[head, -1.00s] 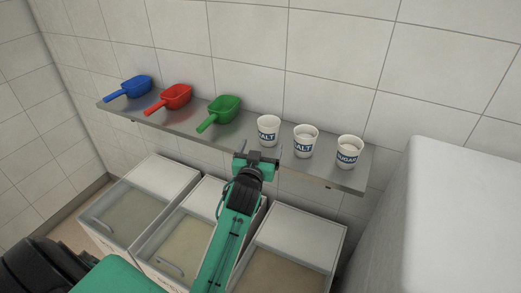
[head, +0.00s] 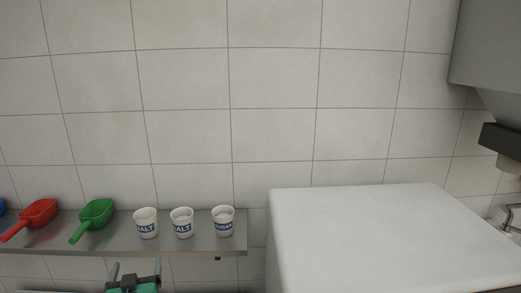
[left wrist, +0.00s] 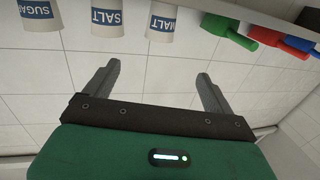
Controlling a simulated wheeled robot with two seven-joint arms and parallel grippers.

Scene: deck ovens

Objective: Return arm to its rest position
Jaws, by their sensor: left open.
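My left gripper (head: 136,272) shows at the bottom edge of the head view, just below the front of the steel shelf, with its fingers pointing up. In the left wrist view its two fingers (left wrist: 158,88) stand wide apart with nothing between them. The rest of my left arm is below the head view's frame. My right gripper is in neither view.
A steel shelf (head: 190,246) holds a red scoop (head: 39,213), a green scoop (head: 96,214), two salt or malt cups (head: 146,224) (head: 182,224) and a sugar cup (head: 223,222). A white box-like surface (head: 380,225) stands right. A grey hood hangs upper right.

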